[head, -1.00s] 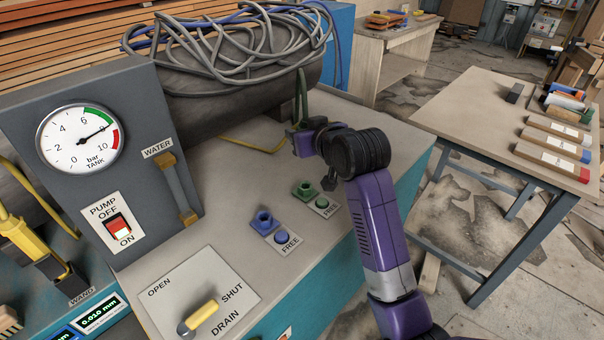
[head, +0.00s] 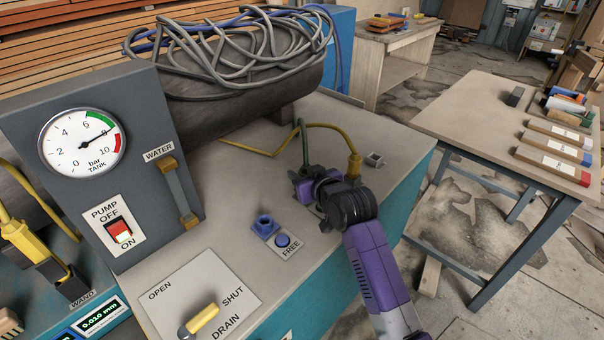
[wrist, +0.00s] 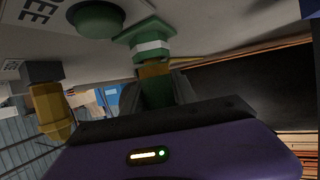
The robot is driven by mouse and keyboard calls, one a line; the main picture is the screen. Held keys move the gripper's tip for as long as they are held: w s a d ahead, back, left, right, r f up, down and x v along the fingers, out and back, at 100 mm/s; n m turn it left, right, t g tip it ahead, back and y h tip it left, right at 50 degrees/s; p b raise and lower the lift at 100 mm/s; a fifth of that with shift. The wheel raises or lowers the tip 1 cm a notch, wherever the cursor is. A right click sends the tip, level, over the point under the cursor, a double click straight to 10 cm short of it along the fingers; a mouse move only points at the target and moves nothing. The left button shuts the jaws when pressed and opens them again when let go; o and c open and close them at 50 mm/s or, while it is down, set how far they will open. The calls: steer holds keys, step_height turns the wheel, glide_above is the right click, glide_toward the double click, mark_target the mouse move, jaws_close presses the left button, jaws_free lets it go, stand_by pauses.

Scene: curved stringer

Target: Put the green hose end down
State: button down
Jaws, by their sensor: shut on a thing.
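My gripper (head: 304,179) is low over the bench top, shut on the green hose end. The green hose (head: 305,146) rises from the jaws in the head view. In the wrist view the green hose end (wrist: 157,93) is between the dark jaws, and its brass part lines up with the green socket (wrist: 145,38), which has a white band. The brass meets the socket or sits very close to it; I cannot tell how deep. The green button (wrist: 97,20) is beside the socket. My gripper and arm hide the green socket in the head view.
A yellow hose end (head: 354,166) stands upright just right of my gripper, also visible in the wrist view (wrist: 51,108). A grey square socket (head: 375,160) is beyond it. The blue socket (head: 264,226) is empty, beside a blue FREE button (head: 282,242).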

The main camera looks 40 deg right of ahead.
steer(key=shift+f, duration=0.1)
steer(key=c, duration=1)
jaws_free()
steer(key=shift+o, duration=0.2)
